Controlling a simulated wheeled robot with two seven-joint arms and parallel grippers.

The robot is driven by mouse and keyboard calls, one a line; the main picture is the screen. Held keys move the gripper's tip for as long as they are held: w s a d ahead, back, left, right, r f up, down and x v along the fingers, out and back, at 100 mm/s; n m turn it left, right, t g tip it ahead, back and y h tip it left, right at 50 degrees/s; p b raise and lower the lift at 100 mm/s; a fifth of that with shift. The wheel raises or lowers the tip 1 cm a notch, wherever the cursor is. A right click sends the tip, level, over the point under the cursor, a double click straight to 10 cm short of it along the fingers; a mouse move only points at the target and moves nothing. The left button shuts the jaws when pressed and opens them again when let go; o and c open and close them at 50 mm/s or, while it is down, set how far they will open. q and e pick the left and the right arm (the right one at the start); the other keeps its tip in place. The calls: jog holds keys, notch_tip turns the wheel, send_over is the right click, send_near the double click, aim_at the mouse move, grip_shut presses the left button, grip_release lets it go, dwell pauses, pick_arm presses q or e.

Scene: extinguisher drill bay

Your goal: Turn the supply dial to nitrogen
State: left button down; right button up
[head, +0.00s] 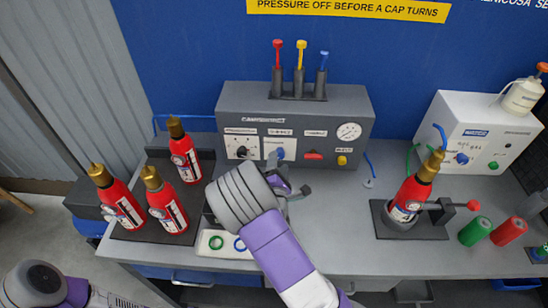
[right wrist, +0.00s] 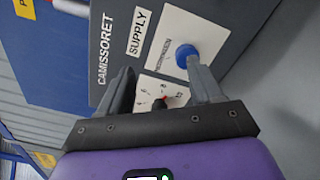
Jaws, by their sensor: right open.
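The supply dial is a blue round knob (head: 280,153) on a pale plate, under a label on the front of the grey control box (head: 225,122). In the right wrist view the blue knob (right wrist: 187,55) sits beside the SUPPLY label (right wrist: 140,33), near the tip of one finger. I cannot tell which gas it is set to. My right gripper (head: 284,180) is open in front of the box, just below the knob; in the right wrist view its fingers (right wrist: 160,67) are spread with nothing held. My left gripper is out of view.
A black knob (head: 242,152) with a scale is left of the dial; a red switch (head: 313,155) and gauge (head: 348,132) are right. Red extinguishers (head: 118,203) stand left, another (head: 412,195) in a holder right. A white box (head: 470,150) stands behind it.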

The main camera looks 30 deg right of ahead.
jog(key=b, duration=0.4)
send_near(279, 157)
jog(key=x, duration=0.2)
jog(key=shift+x, duration=4)
jog(key=c, duration=1.1)
